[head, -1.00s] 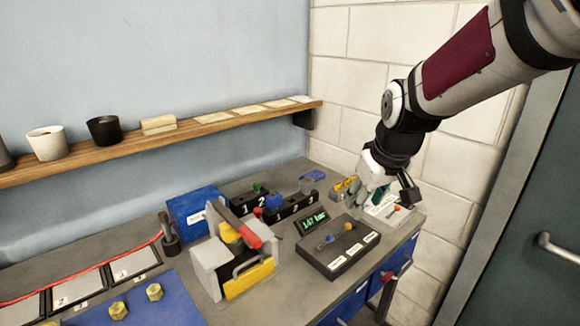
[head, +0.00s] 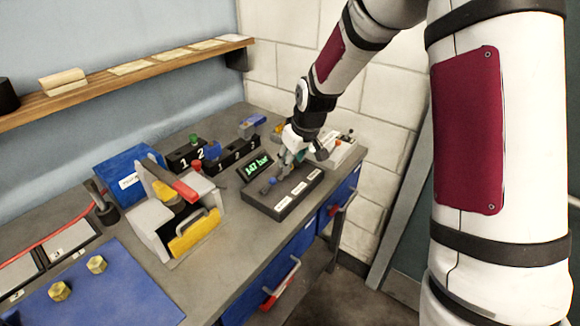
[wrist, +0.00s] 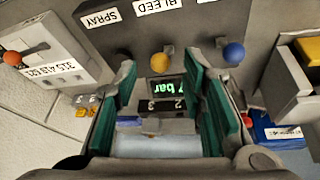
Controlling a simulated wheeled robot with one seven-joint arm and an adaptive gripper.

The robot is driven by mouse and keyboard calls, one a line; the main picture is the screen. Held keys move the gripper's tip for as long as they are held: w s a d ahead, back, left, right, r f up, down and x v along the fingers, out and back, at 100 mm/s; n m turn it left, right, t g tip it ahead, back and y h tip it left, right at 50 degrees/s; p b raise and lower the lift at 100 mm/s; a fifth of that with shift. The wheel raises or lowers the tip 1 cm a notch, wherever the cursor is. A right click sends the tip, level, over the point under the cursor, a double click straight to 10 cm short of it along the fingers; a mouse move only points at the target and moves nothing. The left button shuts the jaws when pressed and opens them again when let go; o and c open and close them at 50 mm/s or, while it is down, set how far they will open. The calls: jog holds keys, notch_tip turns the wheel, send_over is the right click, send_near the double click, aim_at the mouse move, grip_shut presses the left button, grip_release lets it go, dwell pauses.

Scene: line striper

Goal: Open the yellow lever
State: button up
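The yellow lever's round knob (wrist: 160,62) stands on a dark control box under the BLEED label, in the wrist view. The control box also shows in the head view (head: 283,197), where my gripper seems to hide the yellow knob. My gripper (wrist: 166,82) is open, its two teal fingers spread apart with the knob just beyond their tips and roughly between them. I see no contact with the knob. In the head view my gripper (head: 292,158) is over the back right part of the box. A blue-knobbed lever (wrist: 234,53) sits beside the yellow one.
A green pressure display (head: 257,166) is behind the box. A white panel with an orange knob (wrist: 12,57) is beside it. A clamp-like unit with a red handle (head: 184,190) and numbered valves (head: 232,154) stand to the left and behind. Bench space in front is narrow.

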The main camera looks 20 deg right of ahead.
jog(key=shift+x, duration=2.1)
grip_shut()
